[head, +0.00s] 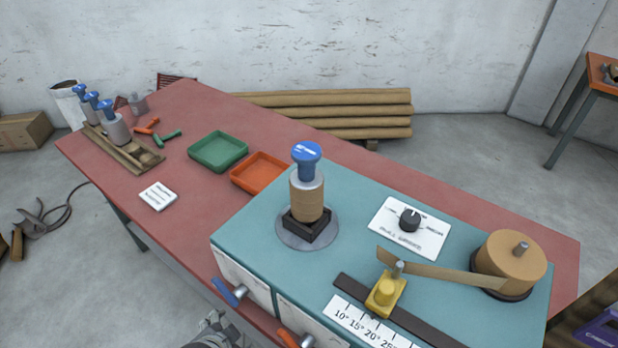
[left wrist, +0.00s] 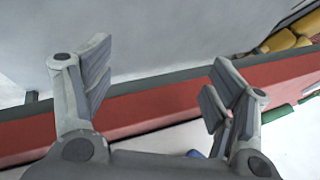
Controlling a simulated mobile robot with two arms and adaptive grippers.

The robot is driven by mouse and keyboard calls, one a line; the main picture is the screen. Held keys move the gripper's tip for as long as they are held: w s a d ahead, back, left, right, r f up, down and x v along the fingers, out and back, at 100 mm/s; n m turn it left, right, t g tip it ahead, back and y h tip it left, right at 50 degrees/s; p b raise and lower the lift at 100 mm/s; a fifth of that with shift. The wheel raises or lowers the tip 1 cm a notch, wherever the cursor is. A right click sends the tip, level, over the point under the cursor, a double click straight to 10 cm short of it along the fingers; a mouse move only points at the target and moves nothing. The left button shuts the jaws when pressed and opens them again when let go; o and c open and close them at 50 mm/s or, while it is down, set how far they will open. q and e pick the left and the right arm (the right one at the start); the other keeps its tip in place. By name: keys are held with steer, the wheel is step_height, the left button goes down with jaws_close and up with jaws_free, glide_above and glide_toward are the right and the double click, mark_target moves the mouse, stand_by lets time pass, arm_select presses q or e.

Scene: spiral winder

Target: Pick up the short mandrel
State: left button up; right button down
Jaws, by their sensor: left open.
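Several grey mandrels with blue tops (head: 116,130) stand on a wooden rack at the far left of the red table in the head view. They overlap, and I cannot tell which is the short one. Another blue-topped mandrel (head: 307,155) stands upright on the winder, with a brown sleeve around its lower part. My left gripper (left wrist: 158,75) is open and empty in the left wrist view, with the red table's edge behind its fingers. Only a grey part of my arm or gripper shows at the head view's bottom edge. My right gripper is not seen.
The teal winder (head: 260,205) fills the table's front right. It carries a dial plate (head: 410,245), a yellow guide (head: 386,291) and a brown paper roll (head: 510,262). A green tray (head: 218,137), an orange tray (head: 250,187) and a white card (head: 158,195) lie between winder and rack.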

arm_select(q)
step_height(320, 180, up, 14)
steer(key=m+t+p, duration=0.1)
steer(key=p, duration=0.1)
steer(key=m+t+h, duration=0.6)
steer(key=m+t, duration=0.4)
steer(key=m, duration=1.9)
glide_toward(304, 176)
steer(key=w, duration=0.1)
steer(key=x, duration=0.5)
steer(key=shift+d+r+p, duration=0.15)
steer(key=shift+r+p, duration=0.05)
steer(key=shift+p, duration=0.15)
steer(key=p+x, duration=0.1)
steer(key=x, duration=0.4)
steer(key=shift+f, duration=0.2)
steer(key=shift+w+d+f+p, duration=0.1)
steer(key=shift+w+d+p, duration=0.05)
steer(key=shift+w+p, duration=0.2)
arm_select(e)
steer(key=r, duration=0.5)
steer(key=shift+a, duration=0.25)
